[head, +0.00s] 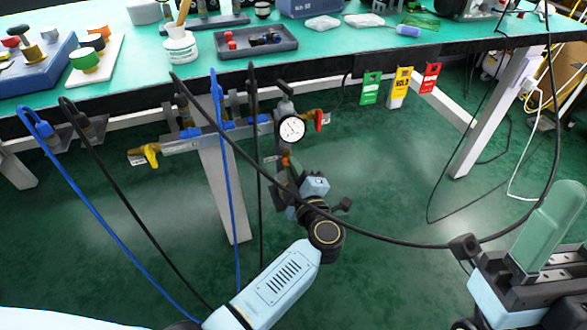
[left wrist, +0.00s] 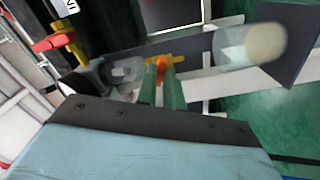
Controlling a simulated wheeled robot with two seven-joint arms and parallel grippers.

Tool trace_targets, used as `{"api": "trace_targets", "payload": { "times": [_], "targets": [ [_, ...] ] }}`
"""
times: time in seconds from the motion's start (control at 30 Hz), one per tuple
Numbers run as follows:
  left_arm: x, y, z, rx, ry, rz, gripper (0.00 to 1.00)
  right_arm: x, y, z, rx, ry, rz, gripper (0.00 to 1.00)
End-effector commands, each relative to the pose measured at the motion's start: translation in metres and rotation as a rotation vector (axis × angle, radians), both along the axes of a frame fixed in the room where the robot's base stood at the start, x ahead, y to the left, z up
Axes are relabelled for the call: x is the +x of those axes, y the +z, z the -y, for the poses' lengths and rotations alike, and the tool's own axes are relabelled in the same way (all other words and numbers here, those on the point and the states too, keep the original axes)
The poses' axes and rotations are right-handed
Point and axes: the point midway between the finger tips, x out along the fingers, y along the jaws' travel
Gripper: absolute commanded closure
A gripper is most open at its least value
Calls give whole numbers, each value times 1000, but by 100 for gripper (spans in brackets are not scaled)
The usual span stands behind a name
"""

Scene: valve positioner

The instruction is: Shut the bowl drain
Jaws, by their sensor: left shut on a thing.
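The bowl drain's small orange-yellow handle (left wrist: 163,61) shows in the left wrist view, between two clear bowls (left wrist: 125,72). In the head view an orange bit (head: 286,161) shows below the round gauge (head: 292,128). My left gripper (left wrist: 161,78) has its green fingertips close together on the handle; it also shows in the head view (head: 287,170), under the gauge. Its fingers partly hide the handle, so its exact angle is unclear. My right gripper (head: 545,240) is at the lower right, away from the valves; its finger gap is not clear.
A yellow tap (head: 150,154) is at the pipe's left end, a red tap (head: 322,119) right of the gauge. Blue and black hoses hang around my left arm. Green, yellow and red tags (head: 400,87) hang from the bench edge. The floor below right is mostly free.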

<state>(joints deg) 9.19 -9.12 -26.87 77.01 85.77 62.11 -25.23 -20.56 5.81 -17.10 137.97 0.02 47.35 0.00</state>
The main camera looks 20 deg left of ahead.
Motion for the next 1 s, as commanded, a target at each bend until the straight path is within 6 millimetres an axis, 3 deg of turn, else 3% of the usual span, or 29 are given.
{"api": "trace_targets", "payload": {
  "times": [0.17, 0.43, 0.87, 0.9, 1.0],
  "targets": [
    [-1, 0, 1, -124, 1, 77, 100, 12, 2, -3, -24, -1, -78, 45],
    [-1, -1, 1, -342, 0, 226, 100, 8, 1, -2, -17, -1, -54, 45],
    [0, 0, 1, -393, -2, 262, 100, 7, 1, -2, -16, -2, -51, 45],
    [0, -1, 1, -393, -2, 262, 88, 7, 1, -2, -16, -1, -51, 45],
    [0, 0, 1, -392, -2, 261, 75, 7, 1, -2, -16, -1, -51, 45]
  ]
}}
